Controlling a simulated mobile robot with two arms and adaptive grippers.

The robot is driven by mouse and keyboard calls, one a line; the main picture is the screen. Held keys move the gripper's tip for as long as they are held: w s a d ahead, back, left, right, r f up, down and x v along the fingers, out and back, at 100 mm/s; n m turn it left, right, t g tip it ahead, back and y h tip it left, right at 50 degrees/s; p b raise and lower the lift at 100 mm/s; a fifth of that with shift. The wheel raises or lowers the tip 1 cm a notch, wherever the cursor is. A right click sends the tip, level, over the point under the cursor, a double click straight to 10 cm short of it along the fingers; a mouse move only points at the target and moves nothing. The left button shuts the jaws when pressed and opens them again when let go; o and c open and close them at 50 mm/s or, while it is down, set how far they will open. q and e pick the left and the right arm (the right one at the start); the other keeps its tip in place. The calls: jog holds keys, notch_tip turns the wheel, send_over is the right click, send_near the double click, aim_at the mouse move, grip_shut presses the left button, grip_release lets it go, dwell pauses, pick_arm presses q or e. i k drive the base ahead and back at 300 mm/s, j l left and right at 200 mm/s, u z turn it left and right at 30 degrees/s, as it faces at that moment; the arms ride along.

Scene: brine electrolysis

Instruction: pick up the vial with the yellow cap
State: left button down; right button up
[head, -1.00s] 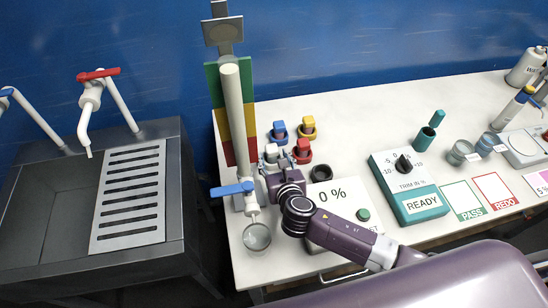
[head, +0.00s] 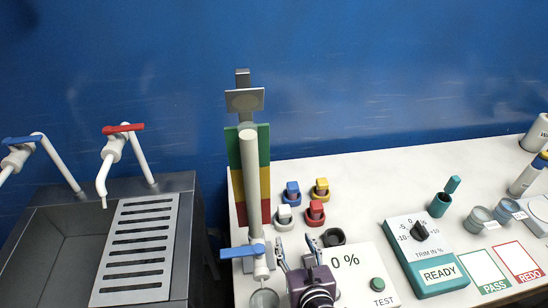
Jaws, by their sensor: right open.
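The vial with the yellow cap (head: 321,187) stands upright in a small holder at the back right of a cluster of four on the white bench. Vials with a blue cap (head: 292,189), a white cap (head: 284,214) and a red cap (head: 316,210) stand close by. My right gripper (head: 297,240) is open and empty in front of the white and red ones, fingers pointing toward the back. It is apart from the yellow-capped vial, with the red-capped one between. My left gripper is not in view.
A tall column with a blue-handled tap (head: 243,250) and a cup (head: 264,301) stand left of my gripper. A dark ring (head: 334,237), a 0 % panel (head: 358,270) and a teal trim box (head: 425,255) lie to the right. Bench behind the vials is clear.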

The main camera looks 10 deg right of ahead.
aim_at(322, 184)
jog(key=k, duration=1)
